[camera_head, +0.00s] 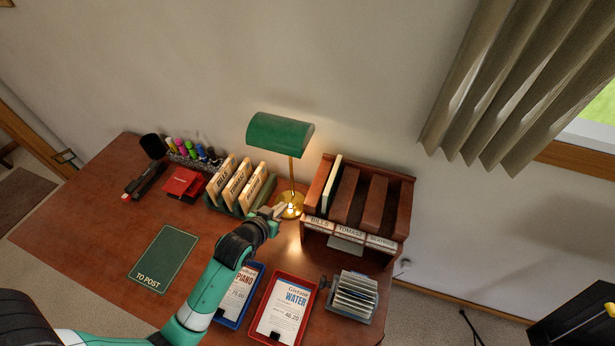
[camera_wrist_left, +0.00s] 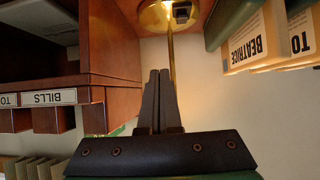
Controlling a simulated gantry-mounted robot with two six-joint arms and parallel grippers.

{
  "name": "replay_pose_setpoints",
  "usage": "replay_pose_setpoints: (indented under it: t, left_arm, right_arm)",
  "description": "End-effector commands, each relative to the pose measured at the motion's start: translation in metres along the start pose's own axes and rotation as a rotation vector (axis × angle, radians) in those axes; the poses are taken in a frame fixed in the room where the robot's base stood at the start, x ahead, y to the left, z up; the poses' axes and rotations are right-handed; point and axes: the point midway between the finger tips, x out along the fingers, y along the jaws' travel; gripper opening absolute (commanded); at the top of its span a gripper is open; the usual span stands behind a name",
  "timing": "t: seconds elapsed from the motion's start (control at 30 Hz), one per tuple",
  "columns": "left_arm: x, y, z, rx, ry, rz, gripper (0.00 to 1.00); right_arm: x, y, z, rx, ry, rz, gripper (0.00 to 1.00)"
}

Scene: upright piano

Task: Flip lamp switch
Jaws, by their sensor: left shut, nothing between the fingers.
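A desk lamp with a green shade (camera_head: 280,134) stands at the back of the desk on a thin brass pole and round brass base (camera_head: 291,205). A warm glow shows on the wall and around the base. My left gripper (camera_head: 274,211) is shut and empty, with its fingertips close to the front of the base. In the left wrist view, which looks upside down, the shut fingers (camera_wrist_left: 158,90) point at the brass base (camera_wrist_left: 166,16). A small dark piece on the base, perhaps the switch, shows there. I cannot tell whether the fingers touch it. My right gripper is out of view.
A file rack of envelopes (camera_head: 236,186) stands close left of the base. A wooden sorter (camera_head: 363,200) labelled BILLS stands close right. Blue (camera_head: 237,294) and red (camera_head: 283,309) trays lie in front. The green TO POST mat (camera_head: 163,258) lies on the left.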

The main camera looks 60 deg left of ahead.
Motion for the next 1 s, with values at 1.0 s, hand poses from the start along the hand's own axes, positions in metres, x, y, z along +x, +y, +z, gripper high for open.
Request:
replay_pose_setpoints:
  t: [1.0]
  left_arm:
    - [0.035,-0.030,-0.002,-0.028,-0.050,-0.054,0.00]
  right_arm:
    - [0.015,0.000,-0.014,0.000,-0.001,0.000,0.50]
